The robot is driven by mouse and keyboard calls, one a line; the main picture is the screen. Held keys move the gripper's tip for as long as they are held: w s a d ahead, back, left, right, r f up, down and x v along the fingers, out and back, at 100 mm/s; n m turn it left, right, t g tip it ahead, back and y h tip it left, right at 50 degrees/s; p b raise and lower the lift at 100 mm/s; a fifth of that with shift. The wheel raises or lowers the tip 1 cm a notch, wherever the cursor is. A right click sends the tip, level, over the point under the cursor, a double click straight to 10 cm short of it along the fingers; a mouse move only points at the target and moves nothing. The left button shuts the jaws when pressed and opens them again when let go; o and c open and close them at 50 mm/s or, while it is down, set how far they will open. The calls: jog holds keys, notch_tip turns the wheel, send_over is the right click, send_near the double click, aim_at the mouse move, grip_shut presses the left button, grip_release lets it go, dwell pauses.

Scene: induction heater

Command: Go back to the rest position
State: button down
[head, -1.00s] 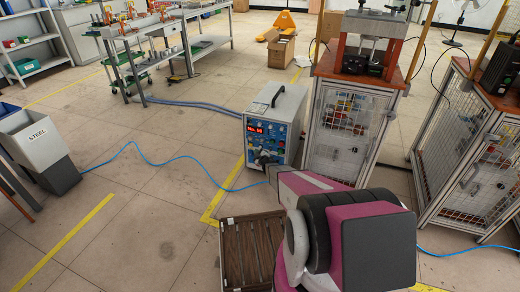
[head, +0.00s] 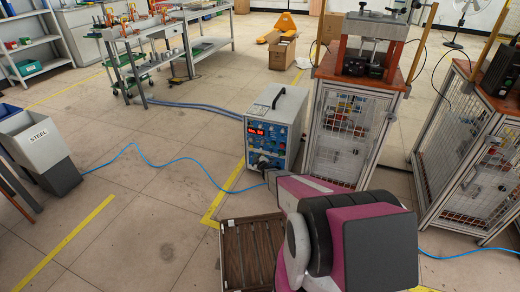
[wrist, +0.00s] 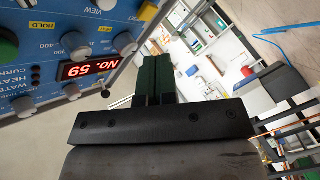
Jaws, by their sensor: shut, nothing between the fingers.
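The induction heater (head: 274,130) is a white and blue box with a black top handle and a lit red display, standing on the floor near the middle of the head view. In the wrist view its blue control panel (wrist: 40,65) fills the upper left, with knobs and a red display reading "No. 59". My gripper (wrist: 153,68) shows there as two dark green fingers pressed together and empty, beside the panel. In the head view the gripper (head: 264,165) is small and dark in front of the heater's lower front. Whether it touches the panel is unclear.
A brown slatted crate (head: 224,262) lies left of my arm. A caged stand (head: 338,135) with a press is right of the heater. A blue cable (head: 190,177) crosses the floor to a grey STEEL bin (head: 48,160). The left middle floor is largely clear.

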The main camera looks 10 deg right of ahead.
jog(key=s+d+r+m+g+h, duration=0.4)
jog(key=s+r+m+g+h, duration=0.3)
jog(key=s+r, duration=0.8)
jog(key=s+r+m+g, duration=0.2)
jog(key=s+r, duration=0.3)
jog(key=s, duration=0.3)
jog(key=s+a+r+m+g+y, duration=0.1)
jog(key=s+r+g, duration=0.3)
jog(key=s, duration=0.5)
jog(key=s+a+r+m+g+y, duration=0.1)
jog(key=s+r+m+g, duration=0.2)
jog(key=s+r, duration=0.3)
jog(key=s, duration=0.3)
jog(key=shift+s+a+r+g, duration=0.25)
jog(key=shift+r+g, duration=0.05)
